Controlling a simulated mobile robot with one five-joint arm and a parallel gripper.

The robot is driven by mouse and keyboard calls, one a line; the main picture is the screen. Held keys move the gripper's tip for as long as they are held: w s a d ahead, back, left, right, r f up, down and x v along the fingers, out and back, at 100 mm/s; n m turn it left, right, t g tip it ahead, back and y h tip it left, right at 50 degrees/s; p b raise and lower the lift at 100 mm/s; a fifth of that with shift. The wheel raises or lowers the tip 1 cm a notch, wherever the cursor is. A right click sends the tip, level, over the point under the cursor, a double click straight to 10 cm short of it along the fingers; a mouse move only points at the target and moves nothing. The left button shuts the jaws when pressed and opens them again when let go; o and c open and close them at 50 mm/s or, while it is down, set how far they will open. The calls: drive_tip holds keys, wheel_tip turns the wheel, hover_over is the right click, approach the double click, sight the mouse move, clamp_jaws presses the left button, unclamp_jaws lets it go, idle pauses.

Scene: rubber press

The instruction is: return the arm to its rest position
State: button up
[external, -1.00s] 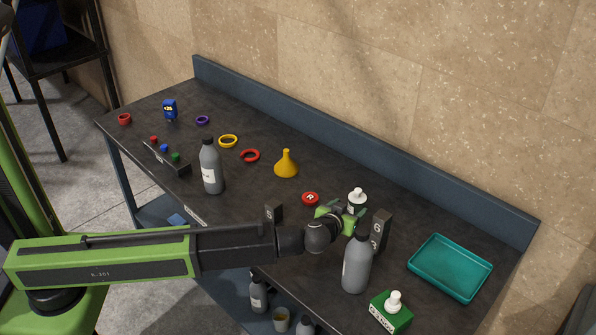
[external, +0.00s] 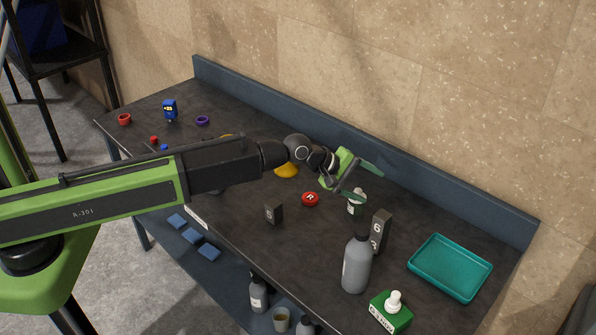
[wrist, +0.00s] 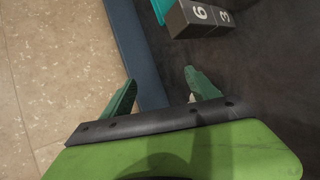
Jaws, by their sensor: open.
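My arm reaches from the left across the table's front edge in the external view.
My arm hides the left-middle items, including most of a yellow funnel (external: 286,171).

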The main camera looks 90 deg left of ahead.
drive_tip(key=w+d+r+n+t+h+p, duration=0.2)
drive_tip(key=w+d+r+n+t+h, duration=0.15)
drive_tip(key=w+d+r, duration=0.4)
drive_tip(key=s+d+h+b, duration=0.2)
drive_tip(key=d+h+b, duration=0.15)
drive_tip(key=d, duration=1.65)
drive_tip(key=s+d+f+m+g+b, duration=0.3)
drive_tip(key=s+f+m+g, duration=0.1)
drive_tip(key=s+f+m, duration=0.45)
drive_tip(key=s+d+f+m+g+b, duration=0.3)
drive_tip(key=s+f+m+g, duration=0.2)
drive_tip(key=s+f+m, duration=0.35)
drive_tip(key=s+a+f+m+g+y+b, duration=0.2)
drive_tip(key=s+a+f+m, duration=0.1)
drive_tip(key=s, duration=0.6)
drive_tip(key=s+a+f+m+g+y+b, duration=0.2)
drive_tip(key=s+a+f+m+g+y, duration=0.1)
drive_tip(key=s+f+m, duration=0.3)
drive_tip(key=s+f, duration=0.1)
drive_tip(key=s, duration=0.1)
drive_tip(key=shift+s+f+b, duration=0.3)
drive_tip(key=shift+s+f, duration=0.05)
drive_tip(key=shift+s, duration=0.05)
drive_tip(key=shift+a, duration=0.1)
